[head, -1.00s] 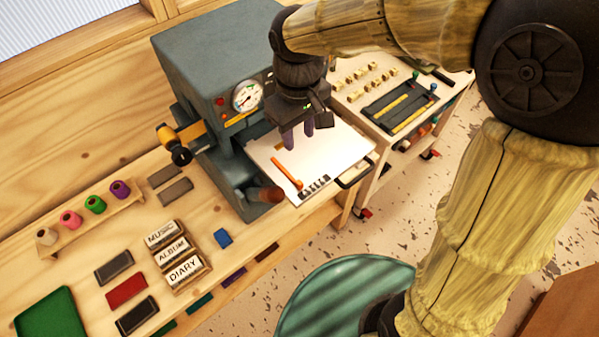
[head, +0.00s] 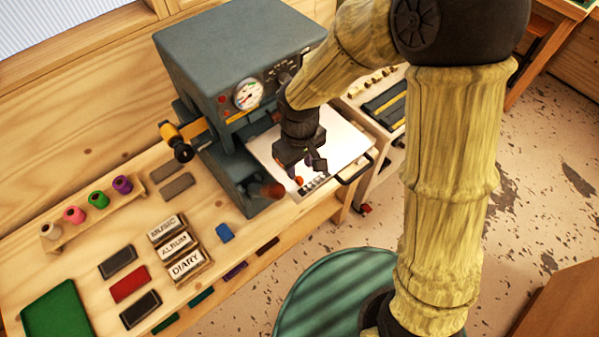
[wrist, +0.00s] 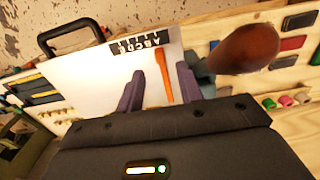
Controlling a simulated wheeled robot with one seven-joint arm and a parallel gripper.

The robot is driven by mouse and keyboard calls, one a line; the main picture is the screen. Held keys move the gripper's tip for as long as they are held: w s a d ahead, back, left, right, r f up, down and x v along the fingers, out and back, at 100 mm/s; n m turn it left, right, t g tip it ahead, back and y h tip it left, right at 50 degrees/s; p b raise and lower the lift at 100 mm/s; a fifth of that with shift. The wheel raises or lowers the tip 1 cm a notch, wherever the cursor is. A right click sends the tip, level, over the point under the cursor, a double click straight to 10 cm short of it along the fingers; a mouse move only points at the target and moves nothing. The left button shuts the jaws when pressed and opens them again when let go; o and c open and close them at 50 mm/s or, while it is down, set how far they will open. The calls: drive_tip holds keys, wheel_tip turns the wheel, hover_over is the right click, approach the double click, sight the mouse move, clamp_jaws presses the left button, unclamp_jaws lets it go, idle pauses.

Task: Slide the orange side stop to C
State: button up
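The orange side stop (wrist: 164,76) is a thin bar on a white plate (wrist: 90,88). A dark strip with white letters (wrist: 135,46) lies along the plate's edge. In the wrist view the bar's far end is near the strip's right end; I cannot tell exactly which letter it meets. My gripper (wrist: 160,70) is open, its two purple fingers apart with the bar showing between them. Whether they touch it is unclear. In the head view my gripper (head: 310,164) is over the plate and hides most of the bar; only its orange end (head: 298,181) shows.
The plate belongs to a grey press (head: 225,55) with a gauge. A black handle (head: 357,170) sticks out at the plate's front. A brown rounded knob (wrist: 245,48) is close to the right finger. Stamp blocks (head: 175,245) and spools (head: 97,200) stand to the left.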

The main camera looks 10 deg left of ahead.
sight(300, 178)
wheel_tip(300, 178, down, 5)
drive_tip(key=shift+f, duration=0.15)
clamp_jaws()
